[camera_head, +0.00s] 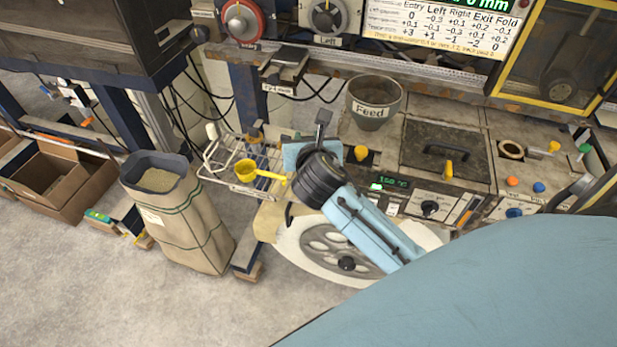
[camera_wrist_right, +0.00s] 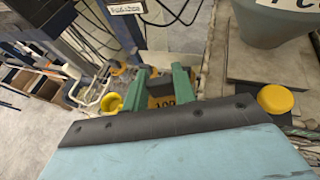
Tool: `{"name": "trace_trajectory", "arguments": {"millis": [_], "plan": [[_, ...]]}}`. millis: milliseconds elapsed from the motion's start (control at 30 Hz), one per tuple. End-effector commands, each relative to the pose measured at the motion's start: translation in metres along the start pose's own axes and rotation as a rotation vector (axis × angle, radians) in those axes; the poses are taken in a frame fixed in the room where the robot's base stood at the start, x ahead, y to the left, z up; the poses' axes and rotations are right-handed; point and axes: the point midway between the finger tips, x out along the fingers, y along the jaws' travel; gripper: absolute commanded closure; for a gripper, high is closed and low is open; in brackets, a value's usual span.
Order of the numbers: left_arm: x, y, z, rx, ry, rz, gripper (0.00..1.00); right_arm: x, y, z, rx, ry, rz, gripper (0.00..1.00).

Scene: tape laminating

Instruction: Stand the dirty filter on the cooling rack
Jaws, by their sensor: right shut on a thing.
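The cooling rack seems to be the white wire rack (camera_head: 222,172) left of my right gripper; it also shows in the right wrist view (camera_wrist_right: 92,95). My right gripper (camera_wrist_right: 158,84) has its two green fingers around a small dark grey piece (camera_wrist_right: 155,90), which appears to be the dirty filter. The wrist hides most of it, so its tilt and any contact with the rack cannot be told. In the head view my right gripper (camera_head: 262,146) is at the rack's right side, its fingertips largely hidden. My left gripper is not in view.
A yellow scoop (camera_head: 246,171) is at the rack, its handle pointing right. A grey Feed funnel (camera_head: 373,103) stands right of my wrist. A tall sack (camera_head: 190,230) stands to the left on the floor. A spoked wheel (camera_head: 325,250) lies below my arm.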

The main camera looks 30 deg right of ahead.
Motion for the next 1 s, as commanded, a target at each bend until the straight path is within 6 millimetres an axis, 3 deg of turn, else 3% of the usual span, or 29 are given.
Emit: {"name": "trace_trajectory", "arguments": {"millis": [233,467,700,1000], "plan": [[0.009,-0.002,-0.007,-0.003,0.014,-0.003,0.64,0.018,-0.001,-0.045,0.000,0.005,-0.006,0.96],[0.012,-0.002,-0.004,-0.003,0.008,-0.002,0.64,0.025,-0.001,-0.062,0.001,0.001,-0.004,0.96],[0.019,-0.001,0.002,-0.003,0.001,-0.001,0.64,0.037,-0.001,-0.091,0.001,0.004,-0.004,0.96],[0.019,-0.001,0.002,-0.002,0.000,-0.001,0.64,0.037,-0.001,-0.092,0.001,0.001,-0.002,0.96]]}}
